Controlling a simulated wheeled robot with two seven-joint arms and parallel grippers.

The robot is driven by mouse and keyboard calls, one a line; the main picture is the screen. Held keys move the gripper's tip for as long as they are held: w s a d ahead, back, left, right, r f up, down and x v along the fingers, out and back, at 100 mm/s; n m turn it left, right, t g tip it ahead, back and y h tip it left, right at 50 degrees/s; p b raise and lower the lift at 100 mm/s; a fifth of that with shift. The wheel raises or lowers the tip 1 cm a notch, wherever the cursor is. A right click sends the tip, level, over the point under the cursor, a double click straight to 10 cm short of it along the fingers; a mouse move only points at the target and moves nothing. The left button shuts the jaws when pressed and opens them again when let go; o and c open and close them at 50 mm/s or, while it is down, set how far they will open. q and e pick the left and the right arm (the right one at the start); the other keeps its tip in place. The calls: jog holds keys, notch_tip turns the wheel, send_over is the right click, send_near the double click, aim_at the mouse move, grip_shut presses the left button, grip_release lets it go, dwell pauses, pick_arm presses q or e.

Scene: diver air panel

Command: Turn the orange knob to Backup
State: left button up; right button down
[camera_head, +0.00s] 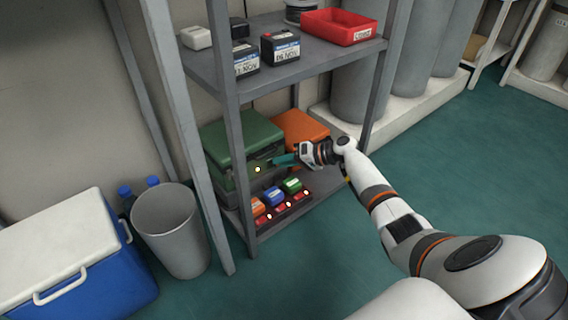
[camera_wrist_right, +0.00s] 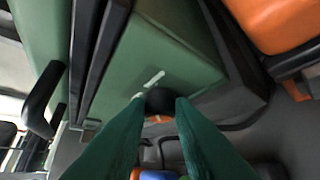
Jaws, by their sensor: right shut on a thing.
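The green case (camera_head: 243,137) stands on the lower shelf, with a small lit yellow lamp (camera_head: 257,169) on its front. My right gripper (camera_head: 274,161) reaches in from the right, its teal fingers at the front of this case. In the right wrist view the green face (camera_wrist_right: 185,60) fills the middle. A dark round knob with an orange edge (camera_wrist_right: 158,119) sits between the two fingertips, which are shut on it. A short white mark (camera_wrist_right: 150,80) shows beside it on the green face. The fingers partly hide the knob, and I cannot read any label. My left gripper is out of view.
An orange case (camera_head: 300,128) stands right of the green one. Several coloured battery-like blocks (camera_head: 274,196) with lit lamps stand in front. The grey shelf post (camera_head: 238,150) rises left of my fingers. A bin (camera_head: 172,228) and cooler (camera_head: 60,250) stand left. The right floor is clear.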

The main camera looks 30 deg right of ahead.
dwell(0.3)
jog(key=c, duration=1.3)
grip_release()
jog(key=shift+o, duration=0.2)
jog(key=p+v, duration=0.6)
jog(key=v, duration=0.6)
jog(key=shift+s, duration=0.15)
